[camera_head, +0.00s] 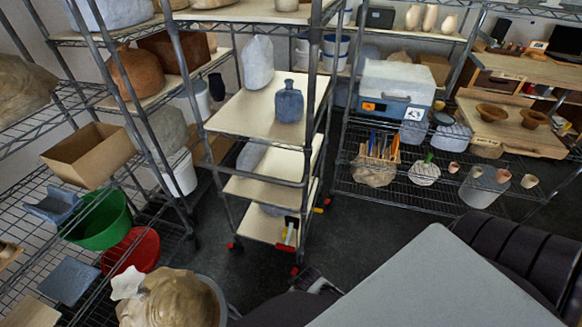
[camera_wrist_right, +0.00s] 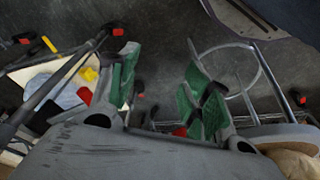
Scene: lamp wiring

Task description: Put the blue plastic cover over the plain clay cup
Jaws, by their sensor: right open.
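Several small clay cups stand in a row on the lower wire shelf at the right of the head view, among them a pinkish one (camera_head: 503,175) and a paler one (camera_head: 529,181). I cannot tell which is the plain one. I cannot make out a blue plastic cover for certain; a blue-grey flat piece (camera_head: 68,283) and a blue-grey shaped piece (camera_head: 54,205) lie on the left rack. My right gripper (camera_wrist_right: 163,88) shows in the right wrist view, its green-padded fingers apart and empty above the dark floor. My left gripper is not in view.
A wheeled cart (camera_head: 268,115) with a blue bottle (camera_head: 289,102) stands in the middle. A green bucket (camera_head: 97,218) and red bowl (camera_head: 131,250) are at left. A round metal stool base (camera_wrist_right: 235,70) stands beyond my right gripper. Dark floor (camera_head: 250,263) is partly clear.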

